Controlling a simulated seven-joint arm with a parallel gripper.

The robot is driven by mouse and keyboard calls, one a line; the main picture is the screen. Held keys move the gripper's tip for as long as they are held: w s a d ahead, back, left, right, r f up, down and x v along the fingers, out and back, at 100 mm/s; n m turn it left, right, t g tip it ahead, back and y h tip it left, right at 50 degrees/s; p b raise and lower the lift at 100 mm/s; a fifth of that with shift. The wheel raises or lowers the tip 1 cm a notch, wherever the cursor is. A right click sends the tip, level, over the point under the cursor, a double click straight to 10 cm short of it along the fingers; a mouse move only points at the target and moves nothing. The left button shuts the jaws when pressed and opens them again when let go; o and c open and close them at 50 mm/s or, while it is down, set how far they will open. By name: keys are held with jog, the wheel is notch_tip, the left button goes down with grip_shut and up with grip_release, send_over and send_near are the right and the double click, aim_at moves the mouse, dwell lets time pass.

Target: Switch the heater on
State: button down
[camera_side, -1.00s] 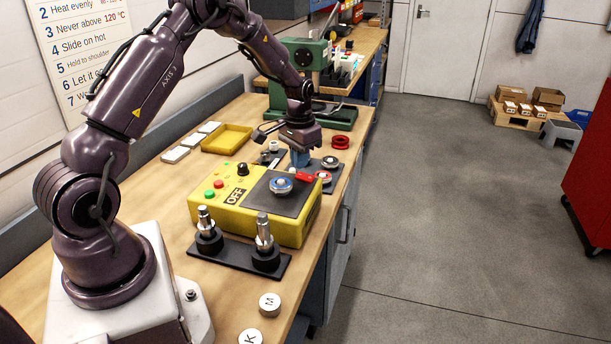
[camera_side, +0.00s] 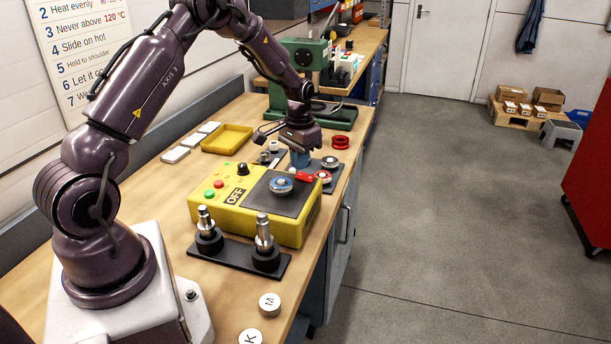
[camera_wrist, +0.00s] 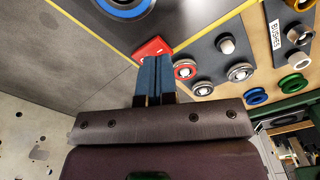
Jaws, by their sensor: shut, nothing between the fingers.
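My gripper (camera_side: 299,165) points down just behind the red switch. Its blue fingers (camera_wrist: 155,58) are shut together and empty, with their tips right at the switch's near edge in the wrist view. I cannot tell whether they touch it. The fingers hide part of the switch's edge.
A bearing with a blue ring (camera_side: 281,185) lies on the plate. A black stand with two posts (camera_side: 240,254) is in front of the box. Dark mats with rings and parts (camera_wrist: 225,65) lie beyond it. A yellow tray (camera_side: 227,139) and green press (camera_side: 306,55) are further back.

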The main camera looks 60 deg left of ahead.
aim_at(300, 174)
jog(key=shift+f, duration=1.2)
dwell(0.3)
jog(key=shift+r, duration=3.6)
